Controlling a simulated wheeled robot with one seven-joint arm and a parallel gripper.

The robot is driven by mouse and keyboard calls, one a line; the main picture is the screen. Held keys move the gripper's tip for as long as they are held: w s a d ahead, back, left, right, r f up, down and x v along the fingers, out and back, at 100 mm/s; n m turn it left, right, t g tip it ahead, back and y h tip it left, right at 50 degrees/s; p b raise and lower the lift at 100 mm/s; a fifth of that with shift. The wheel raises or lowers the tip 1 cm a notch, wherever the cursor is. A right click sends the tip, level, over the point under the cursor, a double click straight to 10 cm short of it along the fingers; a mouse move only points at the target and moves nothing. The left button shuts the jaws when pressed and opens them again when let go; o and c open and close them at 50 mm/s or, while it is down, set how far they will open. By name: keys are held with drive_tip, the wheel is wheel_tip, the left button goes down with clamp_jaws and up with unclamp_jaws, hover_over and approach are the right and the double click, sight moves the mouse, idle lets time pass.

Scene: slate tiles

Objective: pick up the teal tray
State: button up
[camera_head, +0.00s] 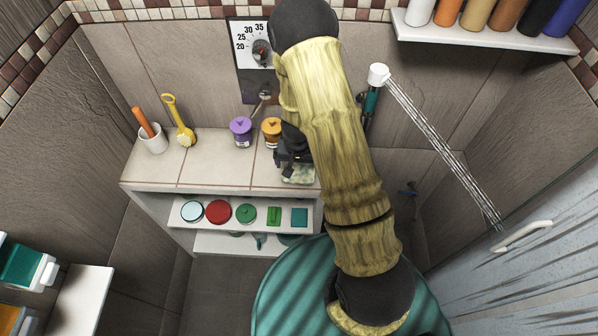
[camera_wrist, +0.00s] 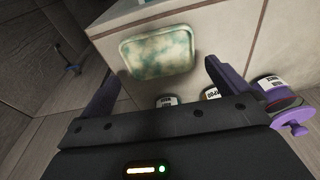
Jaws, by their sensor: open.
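A rounded rectangular tray, mottled teal and cream (camera_wrist: 160,50), lies on the tiled ledge near its edge in the wrist view. In the head view the tray (camera_head: 299,175) shows at the ledge's right end, partly hidden by my gripper (camera_head: 290,158). My gripper (camera_wrist: 161,72) is open, with one dark finger towards each side of the tray in the wrist view. Nothing is between the fingers that I can see gripped. I cannot tell the exact height of the fingertips above the tray.
A purple-lidded jar (camera_head: 241,131) and an orange-lidded jar (camera_head: 271,130) stand just left of my gripper. Several coloured pieces lie on the shelf (camera_head: 255,202) below. Water runs from a shower head (camera_head: 378,75) at right.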

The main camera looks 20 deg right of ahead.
sight(298, 174)
drive_tip(key=shift+w+d+f+p, duration=0.1)
drive_tip(key=shift+f+p, duration=0.1)
drive_tip(key=shift+f, duration=0.95)
drive_tip(key=shift+w+d+f+p, duration=0.1)
drive_tip(key=shift+f+p, duration=0.05)
drive_tip(key=shift+f, duration=0.95)
drive_tip(key=shift+a, duration=0.1)
drive_tip(key=c, duration=0.6)
drive_tip(key=shift+r, duration=0.1)
wheel_tip(298, 174, up, 10)
drive_tip(key=shift+f, duration=0.1)
